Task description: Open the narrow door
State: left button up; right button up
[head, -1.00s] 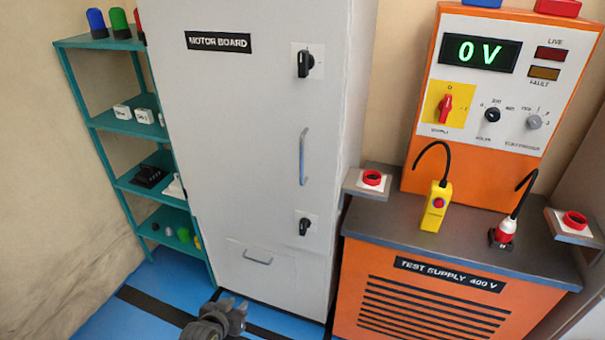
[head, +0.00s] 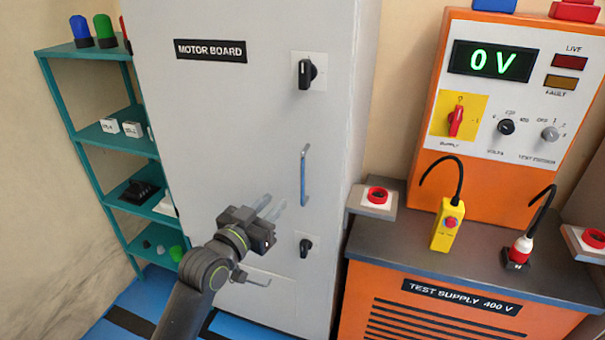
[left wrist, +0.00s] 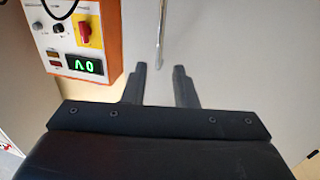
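The tall light-grey door (head: 225,130) of the cabinet labelled MOTOR BOARD (head: 211,49) looks closed in the head view. Its upright bar handle (head: 304,176) is on the right side, between an upper black rotary knob (head: 306,74) and a lower one (head: 306,246). My left gripper (head: 272,206) is open and empty in front of the door, left of and slightly below the handle. In the left wrist view, the handle (left wrist: 160,38) shows beyond and between the open fingertips (left wrist: 160,72), apart from them. My right gripper is not in view.
A teal shelf (head: 60,95) with small parts stands left. An orange test supply (head: 440,330) stands right; its grey top holds a yellow pendant (head: 447,228) and a red-and-white plug (head: 518,252).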

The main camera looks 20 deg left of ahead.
pick_arm(q)
jog(key=p, duration=0.2)
send_over(302, 202)
jog(key=shift+w, duration=0.3)
grip_shut()
